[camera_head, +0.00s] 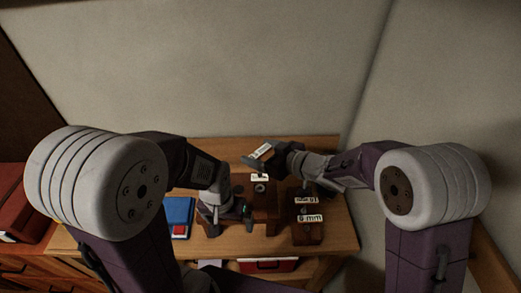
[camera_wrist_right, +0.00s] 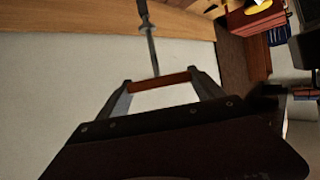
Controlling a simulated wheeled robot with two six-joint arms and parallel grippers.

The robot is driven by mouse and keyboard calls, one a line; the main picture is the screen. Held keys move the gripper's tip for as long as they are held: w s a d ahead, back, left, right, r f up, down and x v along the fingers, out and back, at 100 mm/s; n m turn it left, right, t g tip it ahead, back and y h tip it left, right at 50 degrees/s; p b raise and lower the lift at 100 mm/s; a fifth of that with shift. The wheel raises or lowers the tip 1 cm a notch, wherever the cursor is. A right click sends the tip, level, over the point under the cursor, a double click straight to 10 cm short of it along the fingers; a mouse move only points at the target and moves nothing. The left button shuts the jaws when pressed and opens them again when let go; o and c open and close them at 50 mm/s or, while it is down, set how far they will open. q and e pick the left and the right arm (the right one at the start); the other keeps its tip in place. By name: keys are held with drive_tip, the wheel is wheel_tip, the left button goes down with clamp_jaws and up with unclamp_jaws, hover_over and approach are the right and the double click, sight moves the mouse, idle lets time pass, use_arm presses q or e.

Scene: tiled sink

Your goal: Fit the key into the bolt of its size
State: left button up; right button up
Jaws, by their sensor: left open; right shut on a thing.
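My right gripper (camera_head: 272,158) is shut on a key above the back of the table. The key (camera_head: 262,153) has an orange-brown part with a white label, too small to read surely. In the right wrist view, the key's orange-brown bar (camera_wrist_right: 160,82) lies between the fingers, and a thin metal shaft (camera_wrist_right: 148,40) points away from the gripper. Brown bolt blocks stand below: one with a small label (camera_head: 262,200), and one labelled 6 mm (camera_head: 306,232) at the right, beside another labelled bolt block. My left gripper (camera_head: 226,212) is open, beside the middle block; its fingertips are partly unclear.
A blue book or box (camera_head: 178,212) with a red patch lies left of my left gripper. An open drawer with a red item (camera_head: 268,265) is at the table's front. The wall (camera_head: 220,80) rises close behind the table. Bare table (camera_head: 335,245) shows at the right edge.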

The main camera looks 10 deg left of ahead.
wheel_tip(320, 180, down, 6)
drive_tip(key=b, duration=0.4)
drive_tip(key=shift+r, duration=0.2)
drive_tip(key=shift+r+p, duration=0.1)
drive_tip(key=shift+p, duration=0.4)
idle(0.9)
drive_tip(key=shift+f+b, duration=1.3)
drive_tip(key=shift+f, duration=0.4)
drive_tip(key=o, duration=1.4)
drive_tip(key=shift+o, duration=0.2)
drive_tip(key=v, duration=0.9)
drive_tip(key=shift+s, duration=0.1)
